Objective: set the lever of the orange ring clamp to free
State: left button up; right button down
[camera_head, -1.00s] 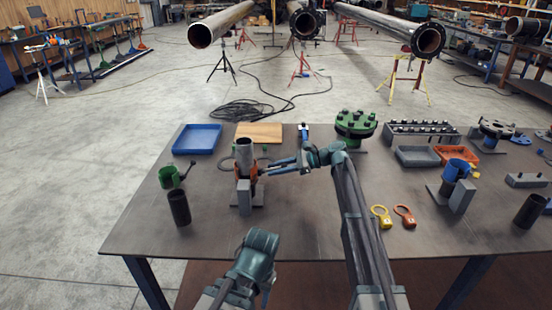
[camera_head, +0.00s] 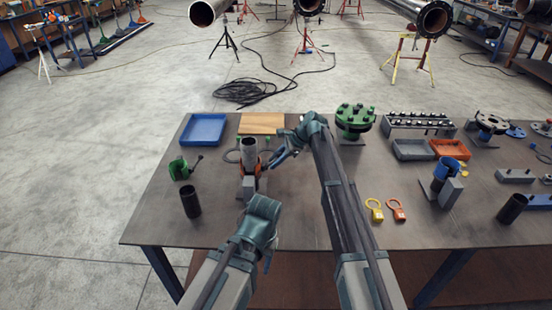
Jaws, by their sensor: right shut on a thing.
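The orange ring clamp (camera_head: 257,181) is around an upright grey pipe (camera_head: 249,154) at the left of the table. Only parts of its orange band show; a grey block and my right gripper cover the rest. My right gripper (camera_head: 270,164) is at the clamp's right side, slanting down to the left. It is shut on what seems to be the clamp's lever, which the fingers hide. My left gripper (camera_head: 268,262) is low in front of the table's near edge, away from the clamp, mostly hidden by its own wrist; its jaws cannot be made out.
A green clamp (camera_head: 180,169) and a dark cylinder (camera_head: 190,202) stand left of the pipe. A blue tray (camera_head: 203,129) and a wooden board (camera_head: 261,123) lie behind. Yellow (camera_head: 374,209) and orange (camera_head: 396,209) tags lie right of my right arm. A green flange (camera_head: 355,118) stands behind it.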

dwell(0.4)
jog(key=c, duration=0.7)
grip_release()
jog(key=shift+a, duration=0.1)
jog(key=shift+o, duration=0.2)
jog(key=p+v, duration=1.1)
jog(key=v, duration=0.3)
jog(key=shift+a, duration=0.1)
